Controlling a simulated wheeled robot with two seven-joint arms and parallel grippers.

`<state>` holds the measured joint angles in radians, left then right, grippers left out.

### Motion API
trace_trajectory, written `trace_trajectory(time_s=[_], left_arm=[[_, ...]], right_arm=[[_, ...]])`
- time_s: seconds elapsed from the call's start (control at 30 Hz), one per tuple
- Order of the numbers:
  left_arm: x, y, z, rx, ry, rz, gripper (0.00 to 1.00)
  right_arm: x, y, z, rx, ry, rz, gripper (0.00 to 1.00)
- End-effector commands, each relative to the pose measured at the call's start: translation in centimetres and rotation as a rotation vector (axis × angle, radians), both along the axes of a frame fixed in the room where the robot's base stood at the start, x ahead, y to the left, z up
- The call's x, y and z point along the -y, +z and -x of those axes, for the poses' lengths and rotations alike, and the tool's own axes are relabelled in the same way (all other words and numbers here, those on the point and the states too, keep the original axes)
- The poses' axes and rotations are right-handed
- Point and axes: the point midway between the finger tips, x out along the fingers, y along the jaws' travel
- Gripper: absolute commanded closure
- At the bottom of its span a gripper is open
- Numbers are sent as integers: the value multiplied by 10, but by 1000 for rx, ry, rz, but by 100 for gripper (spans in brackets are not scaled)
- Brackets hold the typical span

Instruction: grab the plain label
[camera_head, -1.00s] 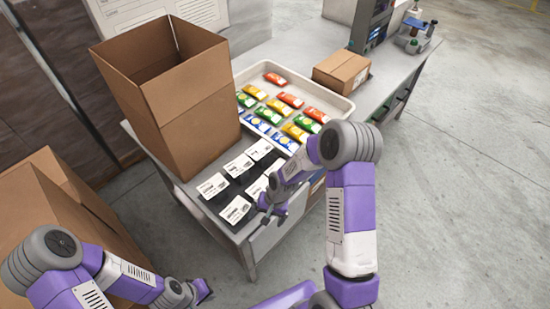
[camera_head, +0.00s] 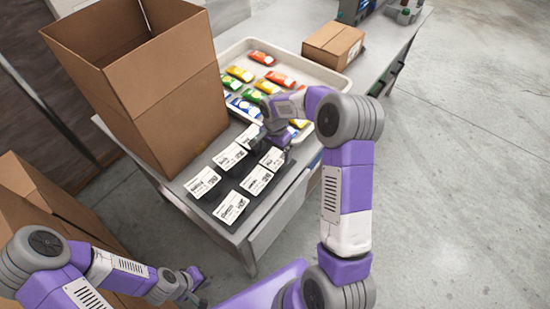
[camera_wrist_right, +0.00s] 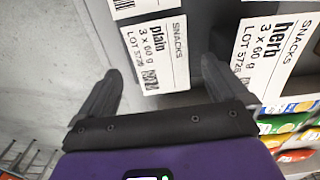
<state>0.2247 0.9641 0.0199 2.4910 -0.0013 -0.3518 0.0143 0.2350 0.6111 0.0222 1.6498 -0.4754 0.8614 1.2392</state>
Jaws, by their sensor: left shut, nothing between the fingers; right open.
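The plain label (camera_wrist_right: 150,52) is a white card printed "SNACKS plain 3 x 60 g". In the wrist view it lies between the spread fingers of my right gripper (camera_wrist_right: 160,76), with nothing gripped. In the head view, the plain label (camera_head: 271,159) appears to be the far card of the row nearest the table's front edge. My right gripper (camera_head: 274,144) is open just above it. My left gripper (camera_head: 199,278) is shut and empty, low at the bottom left, away from the labels.
A herb label (camera_wrist_right: 272,50) lies beside the plain one. Several other labels (camera_head: 203,182) lie on the dark strip. A tray (camera_head: 335,84) of coloured packets is behind, with a small carton (camera_head: 330,43) beyond. A tall open box (camera_head: 150,95) stands left.

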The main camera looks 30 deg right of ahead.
Motion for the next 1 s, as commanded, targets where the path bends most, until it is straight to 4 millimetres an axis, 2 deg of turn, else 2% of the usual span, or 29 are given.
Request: trace_trajectory(time_s=[0.1,0.37,0.47,0.73,1.0], left_arm=[[0,-2,0,0,0,0,100],[0,-2,0,0,0,0,100],[0,-2,0,0,0,0,100],[0,-2,0,0,0,0,100],[0,-1,0,0,0,0,100]], right_arm=[[0,-14,0,-1,-1,0,0],[1,-17,0,1,-1,0,0],[1,-17,0,1,0,0,12],[1,-17,0,1,0,0,54],[1,-16,0,1,0,0,55]])
